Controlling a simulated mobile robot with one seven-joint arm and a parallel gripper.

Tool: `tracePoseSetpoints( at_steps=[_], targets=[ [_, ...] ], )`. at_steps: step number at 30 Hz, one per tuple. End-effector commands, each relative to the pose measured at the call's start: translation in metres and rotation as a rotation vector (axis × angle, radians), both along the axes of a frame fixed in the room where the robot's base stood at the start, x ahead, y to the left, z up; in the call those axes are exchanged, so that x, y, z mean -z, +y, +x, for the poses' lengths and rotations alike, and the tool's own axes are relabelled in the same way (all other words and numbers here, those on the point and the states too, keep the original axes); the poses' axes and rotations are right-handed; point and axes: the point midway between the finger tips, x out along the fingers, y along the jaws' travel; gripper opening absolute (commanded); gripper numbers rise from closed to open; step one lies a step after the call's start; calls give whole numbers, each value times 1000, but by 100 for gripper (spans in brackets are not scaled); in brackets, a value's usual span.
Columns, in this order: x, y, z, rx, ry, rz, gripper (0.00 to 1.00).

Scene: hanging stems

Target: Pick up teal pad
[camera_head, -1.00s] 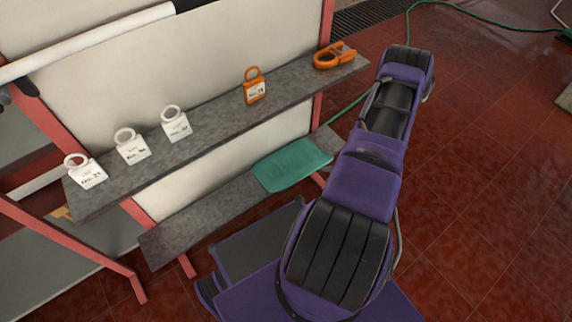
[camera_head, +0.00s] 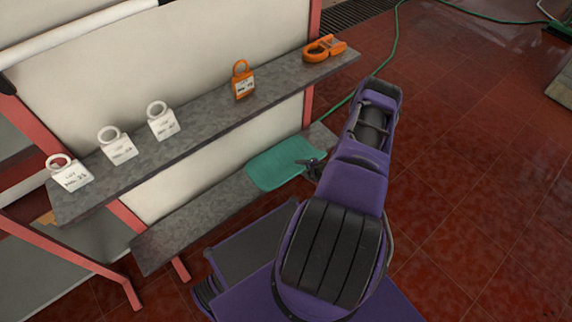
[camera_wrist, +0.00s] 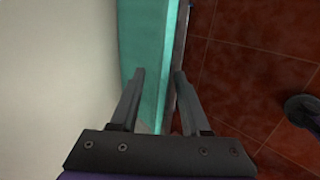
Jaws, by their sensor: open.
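The teal pad (camera_head: 277,165) is a flat sheet with rounded corners on the right part of the lower grey shelf. In the wrist view the pad (camera_wrist: 148,45) runs down past the left finger, its edge lying between the two fingers. My gripper (camera_head: 308,166) is at the pad's right edge in the head view, partly hidden by my arm. In the wrist view my gripper (camera_wrist: 160,75) is open, one finger over the pad and the other past its edge. I cannot tell whether the fingers touch it.
The upper shelf (camera_head: 205,122) above the pad holds several white padlocks (camera_head: 118,146), an orange padlock (camera_head: 243,80) and an orange clamp (camera_head: 324,48). A pale back panel (camera_wrist: 60,80) stands beside the pad. Red tiled floor (camera_head: 460,150) is open at right; a green hose (camera_head: 392,50) crosses it.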

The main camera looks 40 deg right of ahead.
Motion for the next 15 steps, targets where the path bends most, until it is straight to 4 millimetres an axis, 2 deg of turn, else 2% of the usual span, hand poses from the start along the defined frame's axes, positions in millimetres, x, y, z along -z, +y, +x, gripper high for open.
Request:
tracePoseSetpoints(
  at_steps=[1,4,13,14,15],
  targets=[
    [9,2,5,1,0,1,46],
    [17,1,14,1,0,-1,46],
    [19,1,19,1,1,-1,46],
    [19,1,19,1,1,-1,44],
    [19,1,19,1,1,-1,37]
  ],
)
